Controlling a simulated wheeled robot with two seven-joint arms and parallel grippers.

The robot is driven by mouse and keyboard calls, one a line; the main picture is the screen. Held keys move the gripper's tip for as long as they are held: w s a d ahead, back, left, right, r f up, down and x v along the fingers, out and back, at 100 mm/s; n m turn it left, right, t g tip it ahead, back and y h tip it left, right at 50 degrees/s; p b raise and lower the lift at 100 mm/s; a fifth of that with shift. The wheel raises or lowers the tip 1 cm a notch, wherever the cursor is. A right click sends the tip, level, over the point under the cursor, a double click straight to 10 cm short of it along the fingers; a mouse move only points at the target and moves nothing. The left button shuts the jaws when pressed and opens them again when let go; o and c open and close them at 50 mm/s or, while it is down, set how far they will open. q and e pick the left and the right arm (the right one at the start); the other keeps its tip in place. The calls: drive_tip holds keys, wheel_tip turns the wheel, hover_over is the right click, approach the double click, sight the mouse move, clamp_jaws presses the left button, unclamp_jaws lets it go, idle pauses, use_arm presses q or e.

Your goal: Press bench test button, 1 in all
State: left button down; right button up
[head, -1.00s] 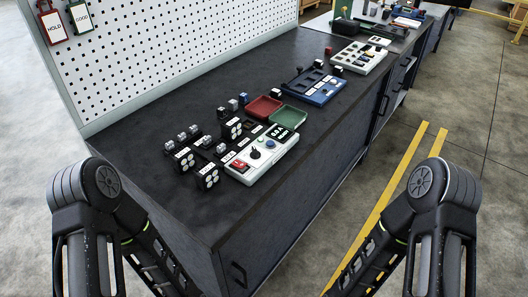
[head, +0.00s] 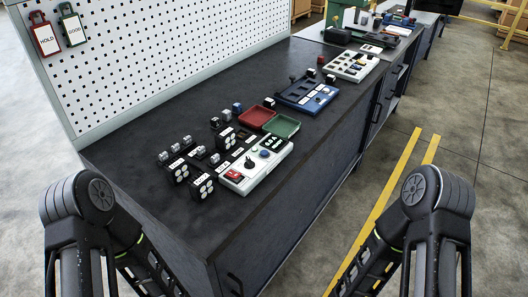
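A light grey bench test box (head: 258,168) lies on the dark bench top, near the bench's front edge. On its top face are a red rocker switch (head: 234,176), a dark round knob (head: 249,162), a small blue button (head: 264,154) and a dark display with green marks (head: 273,142). Which of these is the test button, I cannot tell for sure. Both of my arms show at the lower left and lower right, in front of the bench. Neither gripper's fingers are in the picture.
Several black switch blocks (head: 202,186) and small grey parts stand left of the box. A red tray (head: 257,117) and a green tray (head: 282,125) lie behind it, then a blue fixture (head: 306,95) and a white one (head: 352,66). A pegboard (head: 170,50) rises along the back.

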clamp_jaws()
idle(0.6)
idle(0.7)
